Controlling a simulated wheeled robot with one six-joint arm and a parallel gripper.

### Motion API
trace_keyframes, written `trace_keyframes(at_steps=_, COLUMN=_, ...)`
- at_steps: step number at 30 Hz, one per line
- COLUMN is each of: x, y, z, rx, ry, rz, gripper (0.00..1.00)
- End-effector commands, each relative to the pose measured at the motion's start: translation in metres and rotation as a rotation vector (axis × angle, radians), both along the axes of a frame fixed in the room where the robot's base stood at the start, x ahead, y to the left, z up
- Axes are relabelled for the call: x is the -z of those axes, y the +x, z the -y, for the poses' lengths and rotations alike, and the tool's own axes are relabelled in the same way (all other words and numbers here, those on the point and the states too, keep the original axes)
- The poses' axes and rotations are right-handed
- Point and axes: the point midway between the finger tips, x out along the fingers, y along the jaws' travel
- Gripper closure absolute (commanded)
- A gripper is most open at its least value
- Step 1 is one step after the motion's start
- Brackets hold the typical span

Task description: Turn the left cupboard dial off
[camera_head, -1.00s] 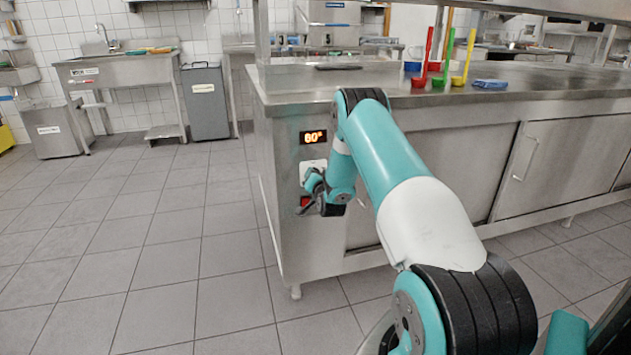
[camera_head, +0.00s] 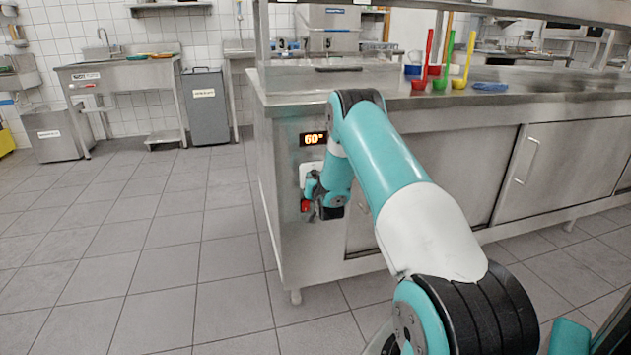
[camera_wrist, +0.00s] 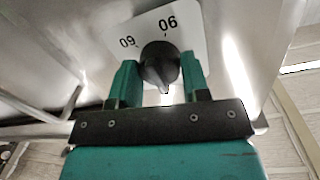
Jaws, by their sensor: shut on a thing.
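The black dial (camera_wrist: 159,64) sits on a white plate (camera_wrist: 188,28) with printed numbers, in the wrist view. Its pointed end aims toward the bottom of that picture. My gripper (camera_wrist: 160,80) has its two teal fingers on either side of the dial, shut on it. In the head view, my gripper (camera_head: 313,188) is at the end panel of the steel cupboard (camera_head: 292,240), in front of the white plate (camera_head: 309,174). The dial itself is hidden there by my gripper.
A lit display (camera_head: 313,139) above the plate reads 60°. A red switch (camera_head: 305,205) is just below my gripper. Ladles and small bowls stand on the worktop (camera_head: 400,98). The tiled floor (camera_head: 160,250) to the left is clear.

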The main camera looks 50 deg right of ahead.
Motion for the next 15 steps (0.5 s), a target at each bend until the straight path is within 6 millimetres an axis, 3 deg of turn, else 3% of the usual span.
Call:
trace_keyframes(at_steps=6, x=0.0014, y=0.0001, z=-0.0013, rx=-0.002, ry=0.001, rz=-0.004, gripper=0.81)
trace_keyframes(at_steps=7, x=0.0014, y=0.0001, z=-0.0013, rx=-0.002, ry=0.001, rz=-0.004, gripper=0.50)
trace_keyframes(at_steps=9, x=0.0012, y=0.0001, z=-0.0011, rx=-0.002, ry=0.002, rz=-0.002, gripper=0.34)
trace_keyframes(at_steps=15, x=0.0005, y=-0.0002, z=0.0000, rx=0.000, ry=0.001, rz=-0.001, gripper=0.32)
